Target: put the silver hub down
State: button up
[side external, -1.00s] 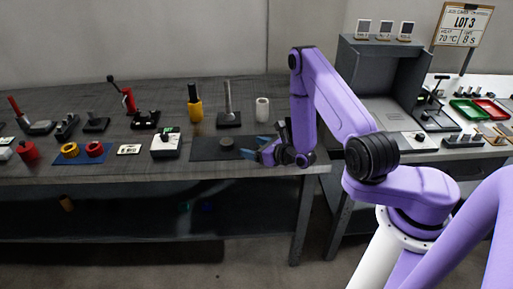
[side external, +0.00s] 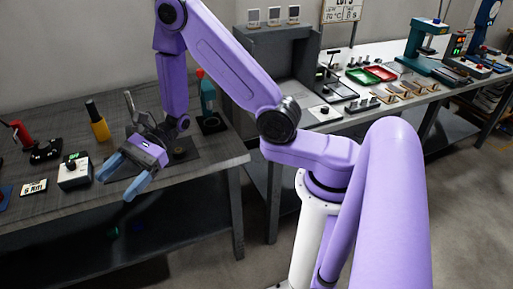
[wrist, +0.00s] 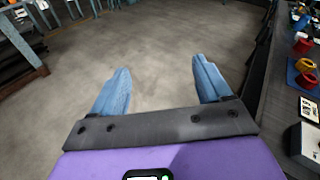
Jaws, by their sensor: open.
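My gripper (side external: 118,182) is open, with its two blue fingers spread and nothing between them. In the side view it is above the table's front part, pointing toward the lower left. The wrist view also shows the open fingers (wrist: 161,72) with only bare floor beyond.
A yellow bottle (side external: 98,122) with a black top stands behind the gripper. A white box (side external: 74,171) and a white card (side external: 33,187) lie to the left. A teal device (side external: 208,103) stands at the right. Beyond the table's front edge is open floor (wrist: 160,35).

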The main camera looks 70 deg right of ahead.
jog(key=s+d+r+n+g+h, duration=0.1)
jog(key=s+r+n+g+h, duration=0.2)
jog(key=s+n+g+h, duration=0.85)
jog(key=s+d+r+n+t+h, duration=0.2)
jog(key=s+d+n+t+h, duration=0.1)
jog(key=s+d+n+t, duration=0.6)
jog(key=s+d+n, duration=0.4)
jog(key=s+n, duration=0.1)
jog(key=n, duration=0.4)
jog(key=shift+s+d+r+n+h, duration=0.15)
jog(key=shift+s+n+h, duration=0.2)
